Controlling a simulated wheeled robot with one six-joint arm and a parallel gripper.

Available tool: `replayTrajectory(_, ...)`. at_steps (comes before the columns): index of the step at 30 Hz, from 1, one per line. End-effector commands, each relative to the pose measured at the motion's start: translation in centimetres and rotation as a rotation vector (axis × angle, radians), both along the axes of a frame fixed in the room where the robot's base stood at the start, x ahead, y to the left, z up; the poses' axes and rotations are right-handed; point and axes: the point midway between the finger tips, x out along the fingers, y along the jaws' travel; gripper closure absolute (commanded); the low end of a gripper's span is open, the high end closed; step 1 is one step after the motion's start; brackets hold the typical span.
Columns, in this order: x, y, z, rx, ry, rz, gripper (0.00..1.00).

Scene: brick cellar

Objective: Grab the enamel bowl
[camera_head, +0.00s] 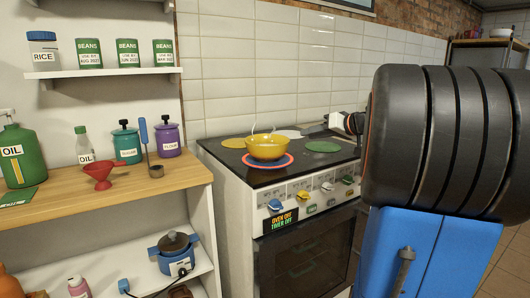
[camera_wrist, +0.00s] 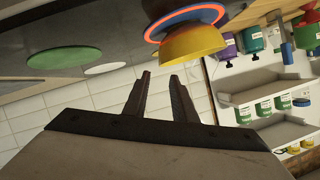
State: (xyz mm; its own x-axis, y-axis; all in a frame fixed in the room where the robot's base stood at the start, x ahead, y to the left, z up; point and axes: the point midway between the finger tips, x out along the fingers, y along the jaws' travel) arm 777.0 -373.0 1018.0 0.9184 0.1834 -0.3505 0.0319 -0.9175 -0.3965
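The yellow bowl (camera_head: 267,147), which looks like the enamel bowl, stands upright on a red-ringed burner (camera_head: 290,160) of the black stove top. It also shows in the wrist view (camera_wrist: 195,43), which is turned upside down, at the upper right of the fingers. My gripper (camera_wrist: 160,74) is open, with an empty gap between its two dark fingers. In the camera_head view my gripper (camera_head: 318,128) is small, to the right of the bowl and apart from it, pointing left over the stove. My large arm hides part of the stove's right side.
Yellow, white and green discs (camera_head: 322,147) mark the other burners. A wooden counter (camera_head: 120,192) at left holds an oil can, a bottle, a red funnel and canisters. A tiled wall (camera_head: 250,70) stands behind the stove. The stove top around the bowl looks clear.

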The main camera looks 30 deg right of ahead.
Motion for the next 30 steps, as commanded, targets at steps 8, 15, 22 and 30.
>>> replayTrajectory(8,4.4,1.0,-1.7,0.002,0.002,0.003,0.75)
replayTrajectory(15,7.5,1.6,-2.9,0.002,0.001,0.002,0.75)
replayTrajectory(22,8.4,1.8,-3.2,0.0,0.001,0.002,0.75)
replayTrajectory(30,11.3,2.3,-4.0,0.002,0.002,0.003,0.75)
